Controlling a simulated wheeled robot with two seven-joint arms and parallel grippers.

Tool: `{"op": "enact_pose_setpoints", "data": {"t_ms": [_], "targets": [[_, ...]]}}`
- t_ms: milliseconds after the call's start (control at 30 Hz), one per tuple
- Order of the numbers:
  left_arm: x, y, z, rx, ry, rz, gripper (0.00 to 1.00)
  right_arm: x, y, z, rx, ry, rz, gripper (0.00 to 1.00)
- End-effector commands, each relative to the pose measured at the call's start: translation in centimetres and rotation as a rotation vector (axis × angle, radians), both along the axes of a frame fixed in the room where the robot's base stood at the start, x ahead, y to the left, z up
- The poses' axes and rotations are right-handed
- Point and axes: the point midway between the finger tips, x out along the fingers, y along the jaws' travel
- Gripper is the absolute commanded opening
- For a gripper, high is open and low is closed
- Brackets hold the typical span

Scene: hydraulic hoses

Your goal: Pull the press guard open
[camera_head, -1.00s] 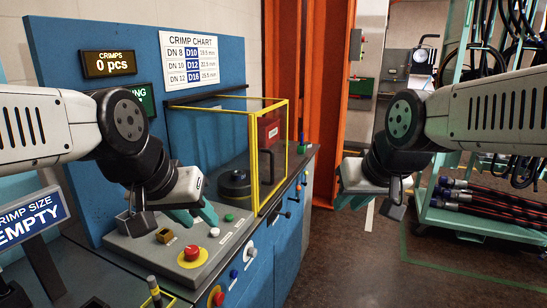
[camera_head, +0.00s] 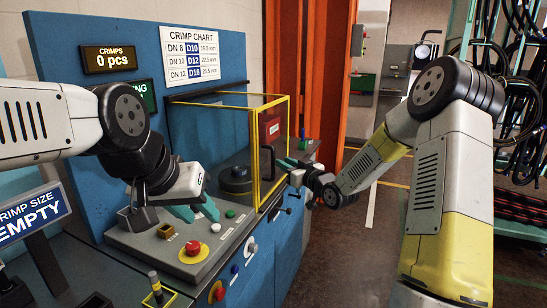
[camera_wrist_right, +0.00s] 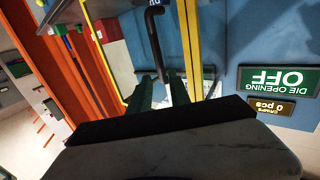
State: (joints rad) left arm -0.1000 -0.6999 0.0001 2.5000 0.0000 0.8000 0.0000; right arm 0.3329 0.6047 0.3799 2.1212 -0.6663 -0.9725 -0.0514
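The press guard (camera_head: 254,150) is a clear panel in a yellow frame at the right of the blue press, with a black upright handle (camera_head: 266,162). It stands in front of the dark round die (camera_head: 235,180) and looks closed. My right gripper (camera_head: 287,168) is close to the handle from the right. In the right wrist view its two green fingers (camera_wrist_right: 163,88) are apart, and the black handle (camera_wrist_right: 152,24) runs down toward the gap between them. Contact cannot be told. My left gripper (camera_head: 195,212) is open and empty over the control panel.
The grey control panel (camera_head: 150,240) carries a red stop button (camera_head: 192,248) and smaller buttons below my left gripper. An orange post (camera_head: 335,80) stands behind the guard. A hose rack (camera_head: 520,232) is at the right. The floor between is clear.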

Motion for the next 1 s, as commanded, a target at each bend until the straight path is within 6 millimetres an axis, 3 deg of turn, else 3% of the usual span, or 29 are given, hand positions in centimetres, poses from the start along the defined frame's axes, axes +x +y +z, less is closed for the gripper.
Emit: {"op": "enact_pose_setpoints", "data": {"t_ms": [167, 600, 967, 1000], "targets": [[0.0, 0.0, 0.0, 0.0, 0.0, 0.0, 0.36, 0.9, 0.7, -0.1, 0.024, -0.02, 0.008, 0.23], [0.0, 0.0, 0.0, 0.0, 0.0, 0.0, 0.36, 6.1, 4.1, -0.1, 0.022, -0.018, 0.007, 0.23], [0.0, 0.0, 0.0, 0.0, 0.0, 0.0, 0.36, 6.7, 4.4, 0.0, 0.022, -0.017, 0.006, 0.23], [0.0, 0.0, 0.0, 0.0, 0.0, 0.0, 0.36, 6.7, 4.4, 0.0, 0.022, -0.017, 0.006, 0.17]]}}
